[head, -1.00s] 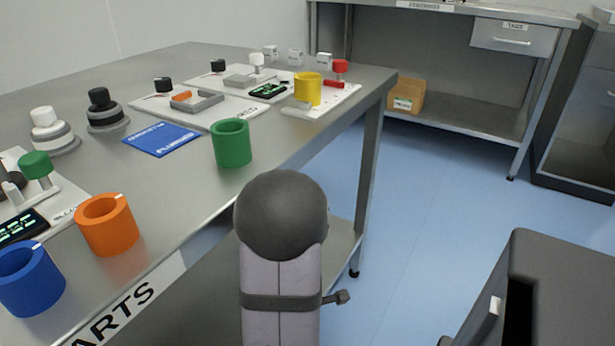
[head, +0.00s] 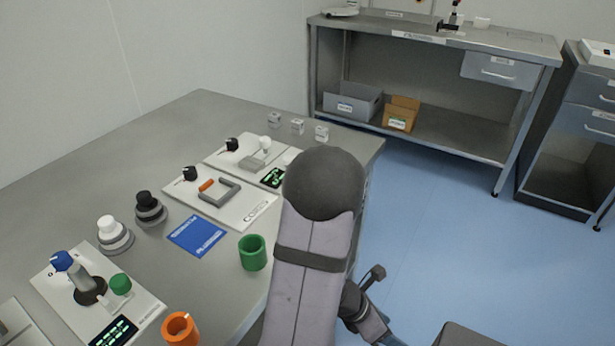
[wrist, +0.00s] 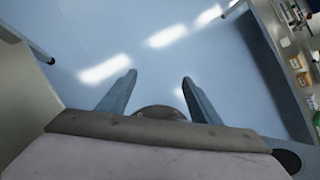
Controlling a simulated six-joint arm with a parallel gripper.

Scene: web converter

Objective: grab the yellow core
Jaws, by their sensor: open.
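The yellow core does not show in either view now; in the head view my arm covers the near right end of the table, where it stood a second ago. My gripper (wrist: 158,76) shows in the wrist view as two blue fingers spread apart. It is open and empty, with only blue floor between and beyond the fingers. A green core (head: 252,253) stands near the table's front edge, left of my arm. An orange core (head: 180,329) stands at the bottom of the head view.
The grey table (head: 195,118) carries control panels, knobs and a blue card (head: 197,237). A shelf bench at the back holds a grey bin (head: 352,104) and a cardboard box (head: 401,113). Open floor (head: 440,220) lies to the right. A table edge (wrist: 25,90) shows left in the wrist view.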

